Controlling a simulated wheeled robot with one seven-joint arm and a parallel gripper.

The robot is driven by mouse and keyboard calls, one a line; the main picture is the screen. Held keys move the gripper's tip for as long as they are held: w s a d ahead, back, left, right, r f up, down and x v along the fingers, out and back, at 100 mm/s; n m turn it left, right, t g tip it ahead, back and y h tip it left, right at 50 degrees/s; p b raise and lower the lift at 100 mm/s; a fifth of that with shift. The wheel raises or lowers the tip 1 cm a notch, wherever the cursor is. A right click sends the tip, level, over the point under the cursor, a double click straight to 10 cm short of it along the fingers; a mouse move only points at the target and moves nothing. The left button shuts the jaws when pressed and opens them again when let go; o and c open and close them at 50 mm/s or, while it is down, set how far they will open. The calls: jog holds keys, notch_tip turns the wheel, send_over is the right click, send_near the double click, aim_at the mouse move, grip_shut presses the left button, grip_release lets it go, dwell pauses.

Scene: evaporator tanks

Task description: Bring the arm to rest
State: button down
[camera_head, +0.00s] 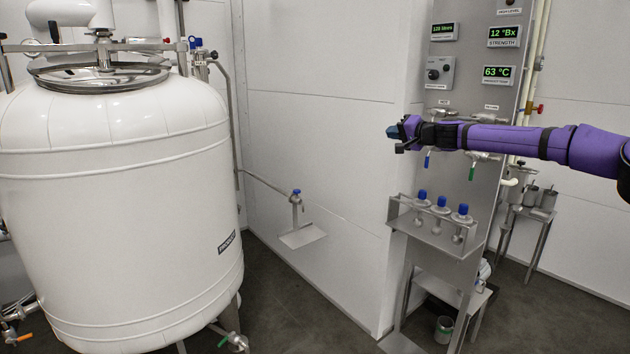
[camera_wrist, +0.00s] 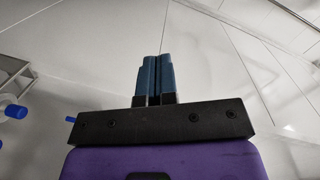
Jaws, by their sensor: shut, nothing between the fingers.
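My gripper (camera_head: 392,132) is at the end of my purple arm, which stretches in from the right edge in the head view. It points left and hangs in the air, with the steel panel behind the arm. In the wrist view the blue fingers (camera_wrist: 154,78) are together and hold nothing. In the head view, the gripper is above and left of a small rack (camera_head: 432,236) with several blue-capped bottles. It appears to touch nothing.
A large white tank (camera_head: 115,210) stands at the left. The steel panel (camera_head: 470,85) carries green displays and a knob box. Small taps (camera_head: 428,160) show just below the arm. A side table (camera_head: 522,212) stands at the right. Open air lies between tank and gripper.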

jog(key=s+a+f+n+g, duration=0.2)
jog(key=s+a+n+g, duration=0.25)
jog(key=s+a, duration=0.65)
jog(key=s+a+f+n+g+h, duration=0.2)
jog(key=s+a+n+h, duration=0.15)
jog(key=s, duration=0.65)
jog(key=s+d+r+m+h, duration=0.1)
jog(key=s+d, duration=0.5)
jog(key=s, duration=0.8)
jog(key=s+d+r+m+h, duration=0.1)
jog(key=s+d+h, duration=0.3)
jog(key=s, duration=1)
jog(key=s+d+r+m+h, duration=0.1)
jog(key=s+d+h, duration=0.1)
jog(key=s+d, duration=0.8)
jog(key=s+g, duration=0.1)
jog(key=s, duration=0.3)
jog(key=shift+s+d+r+m, duration=0.2)
jog(key=shift+s+d+m, duration=0.1)
jog(key=shift+m, duration=0.1)
jog(key=shift+a+h, duration=0.1)
jog(key=shift+h, duration=0.15)
